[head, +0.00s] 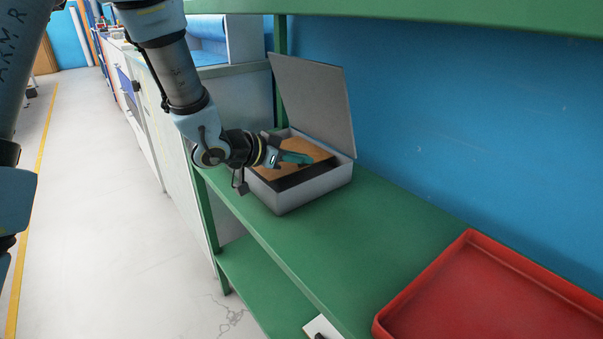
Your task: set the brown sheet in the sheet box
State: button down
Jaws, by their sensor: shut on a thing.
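The sheet box is a light grey box (310,194) with its lid (316,96) standing open at the back, on the green shelf. The brown sheet (306,148) is inside the box opening, tilted, with a dark area below its near edge. My gripper (302,160) reaches in over the left side of the box and is shut on the brown sheet. The fingers cover part of the sheet. Whether the sheet touches the box floor cannot be told.
A red tray (480,300) sits on the green shelf (385,220) at the right. The shelf between box and tray is clear. A green upper shelf (430,12) runs overhead, and a blue wall (450,120) stands behind. A white item (322,327) lies below at the bottom.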

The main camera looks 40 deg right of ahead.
aim_at(293, 170)
notch_tip(293, 170, down, 4)
jog(key=shift+r+b, duration=0.2)
jog(key=shift+b, duration=0.1)
jog(key=shift+d, duration=0.15)
jog(key=shift+f, duration=0.15)
jog(key=shift+f, duration=0.15)
jog(key=c, duration=1)
grip_release()
